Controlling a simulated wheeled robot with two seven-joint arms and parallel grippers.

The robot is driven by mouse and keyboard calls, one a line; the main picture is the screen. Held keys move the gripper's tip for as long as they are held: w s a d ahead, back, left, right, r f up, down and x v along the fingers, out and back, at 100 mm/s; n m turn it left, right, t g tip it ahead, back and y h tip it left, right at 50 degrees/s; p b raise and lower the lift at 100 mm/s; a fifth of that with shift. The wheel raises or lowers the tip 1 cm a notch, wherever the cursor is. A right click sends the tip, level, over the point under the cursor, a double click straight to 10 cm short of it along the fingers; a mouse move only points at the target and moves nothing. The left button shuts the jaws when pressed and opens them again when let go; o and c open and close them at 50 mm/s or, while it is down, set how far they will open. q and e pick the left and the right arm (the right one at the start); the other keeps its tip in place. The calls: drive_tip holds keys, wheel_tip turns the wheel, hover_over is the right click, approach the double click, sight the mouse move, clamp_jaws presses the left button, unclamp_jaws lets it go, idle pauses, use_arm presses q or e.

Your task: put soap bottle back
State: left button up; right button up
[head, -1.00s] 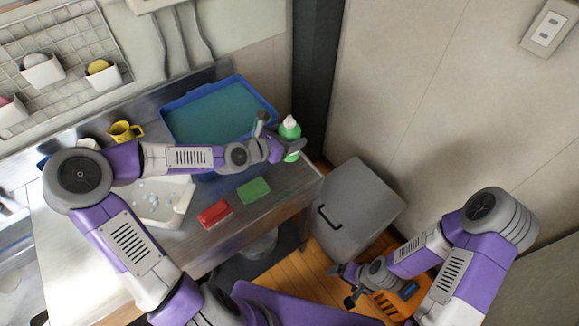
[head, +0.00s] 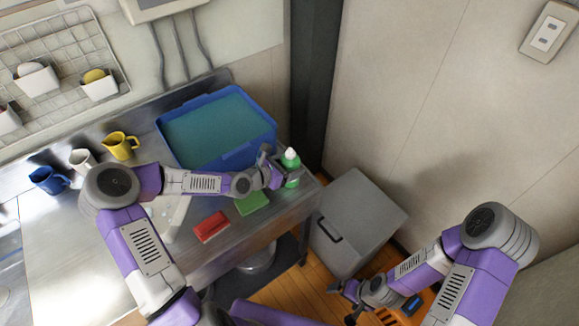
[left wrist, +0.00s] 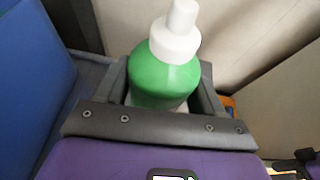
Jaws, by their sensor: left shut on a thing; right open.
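The soap bottle (head: 291,158) is green with a white pump top. It stands upright at the right end of the metal counter, beside the blue tray. My left gripper (head: 284,174) is shut around its body. In the left wrist view the bottle (left wrist: 165,75) sits between the two dark fingers of the gripper (left wrist: 165,100); its base is hidden, so I cannot tell if it touches the counter. My right gripper (head: 345,298) is open and empty, low above the floor at the lower right.
A blue tray (head: 254,154) stands at the back of the counter. A red sponge (head: 211,226) and a green sponge (head: 251,203) lie near the front edge. Blue, white and yellow (head: 120,145) mugs stand at left. A grey cabinet (head: 358,218) stands right of the counter.

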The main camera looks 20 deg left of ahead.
use_arm(q)
drive_tip(key=o, duration=1.3)
